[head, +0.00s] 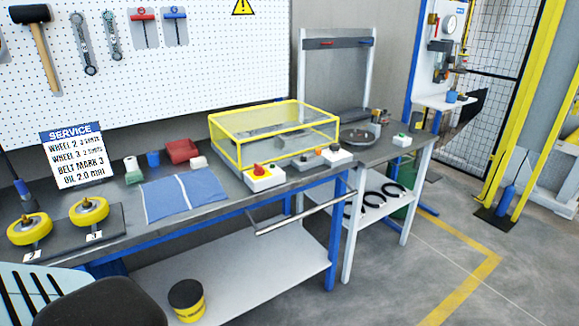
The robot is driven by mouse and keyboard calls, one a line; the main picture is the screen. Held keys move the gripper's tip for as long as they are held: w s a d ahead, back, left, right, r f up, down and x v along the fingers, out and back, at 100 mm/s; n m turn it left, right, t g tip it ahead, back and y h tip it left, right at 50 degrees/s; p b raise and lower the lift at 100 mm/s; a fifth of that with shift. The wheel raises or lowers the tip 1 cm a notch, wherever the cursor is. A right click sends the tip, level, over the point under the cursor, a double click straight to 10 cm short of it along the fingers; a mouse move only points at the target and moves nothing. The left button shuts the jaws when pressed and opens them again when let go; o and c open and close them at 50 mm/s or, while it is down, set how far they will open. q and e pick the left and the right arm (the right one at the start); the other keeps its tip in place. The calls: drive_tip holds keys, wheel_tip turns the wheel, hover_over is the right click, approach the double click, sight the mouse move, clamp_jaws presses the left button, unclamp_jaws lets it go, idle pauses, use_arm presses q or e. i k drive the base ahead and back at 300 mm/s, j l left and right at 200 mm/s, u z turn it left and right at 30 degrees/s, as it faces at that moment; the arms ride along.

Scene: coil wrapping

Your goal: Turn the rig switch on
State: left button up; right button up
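Several control boxes stand on the benches, and I cannot tell which one is the rig switch. A white box with a red mushroom-shaped button (262,177) sits at the front of the yellow-framed clear guard (240,150). To its right is a low row of small controls (318,157), with an orange knob and a white end box. A white box with a green button (402,140) sits on the right-hand bench. The switch positions are too small to read. Neither of my grippers shows in the head view.
Two yellow wheels (89,211) (30,230), a service sign (72,155) and a blue cloth (185,194) occupy the left bench. A round metal device (358,136) stands on the right bench. A rail (300,212) juts from the bench front. Right floor is open.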

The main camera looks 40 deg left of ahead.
sight(259, 171)
drive_tip(key=k+u, duration=0.1)
drive_tip(key=u, duration=1.25)
drive_tip(key=i+l+u, duration=0.15)
drive_tip(key=u, duration=0.3)
drive_tip(key=i+l+u, duration=0.2)
drive_tip(key=u, duration=0.25)
drive_tip(key=i+l+u, duration=0.2)
drive_tip(key=l, duration=0.25)
drive_tip(key=l+u, duration=0.25)
drive_tip(key=l, duration=0.2)
drive_tip(key=i+l+u, duration=0.1)
drive_tip(key=l, duration=0.35)
drive_tip(key=i+l+u, duration=0.1)
drive_tip(key=l, duration=0.4)
drive_tip(key=i+l, duration=0.1)
drive_tip(key=l, duration=0.5)
drive_tip(key=i+l, duration=0.1)
drive_tip(key=l, duration=1.15)
drive_tip(key=i+u, duration=0.05)
